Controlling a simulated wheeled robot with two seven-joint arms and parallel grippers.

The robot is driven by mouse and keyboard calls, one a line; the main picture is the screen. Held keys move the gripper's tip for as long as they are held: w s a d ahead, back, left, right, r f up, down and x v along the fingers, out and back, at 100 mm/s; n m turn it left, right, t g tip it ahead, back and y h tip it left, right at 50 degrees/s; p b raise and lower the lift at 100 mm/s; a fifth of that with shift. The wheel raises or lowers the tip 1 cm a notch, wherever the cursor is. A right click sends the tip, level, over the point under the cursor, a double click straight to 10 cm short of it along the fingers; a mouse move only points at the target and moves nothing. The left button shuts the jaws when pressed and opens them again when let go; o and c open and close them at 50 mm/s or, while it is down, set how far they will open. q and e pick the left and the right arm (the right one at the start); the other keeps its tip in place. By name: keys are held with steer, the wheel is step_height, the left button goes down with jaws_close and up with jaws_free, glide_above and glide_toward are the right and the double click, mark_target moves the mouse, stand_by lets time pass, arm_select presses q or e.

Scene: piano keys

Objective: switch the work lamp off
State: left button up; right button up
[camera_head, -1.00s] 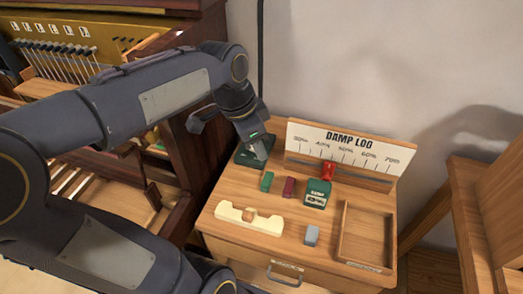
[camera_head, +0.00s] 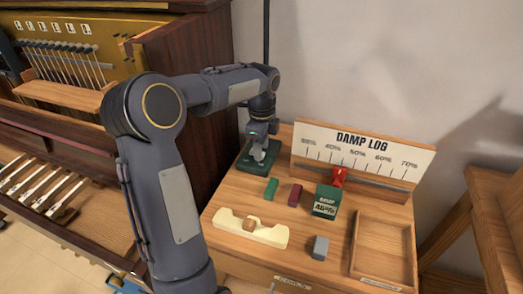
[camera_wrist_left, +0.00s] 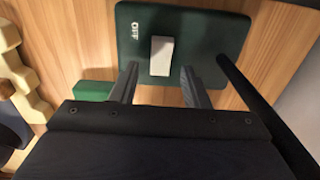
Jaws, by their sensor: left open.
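The dark green lamp base (camera_head: 243,163) stands at the back left of the wooden desk, with a black pole rising behind it. In the left wrist view the base (camera_wrist_left: 205,38) carries a pale rectangular switch (camera_wrist_left: 161,56) and the word OFF to its left. My left gripper (camera_head: 260,155) points down at the base, its fingers hiding the switch in the head view. In the wrist view the left gripper (camera_wrist_left: 160,76) is open, its two fingers apart at the near side of the switch, with nothing between them. My right gripper is out of view.
Green (camera_head: 270,188) and maroon (camera_head: 295,194) blocks, a dark green box (camera_head: 326,201) and a cream holder (camera_head: 228,223) stand close by. The DAMP LOG board (camera_head: 345,150) is behind them. An empty tray (camera_head: 354,238) is at right; a dark wooden piano case is at left.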

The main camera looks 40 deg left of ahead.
arm_select(q)
steer(key=shift+f, duration=0.5)
steer(key=shift+c, duration=0.4)
jaws_close()
steer(key=shift+s+a+r+h+p, duration=0.15)
steer(key=shift+a+r+h+p, duration=0.2)
steer(key=shift+h+p, duration=0.65)
steer(key=shift+a+f+t+p, duration=0.1)
steer(key=shift+t+p, duration=0.25)
steer(key=shift+t, duration=0.05)
steer(key=shift+f+h, duration=0.1)
steer(key=shift+h, duration=0.9)
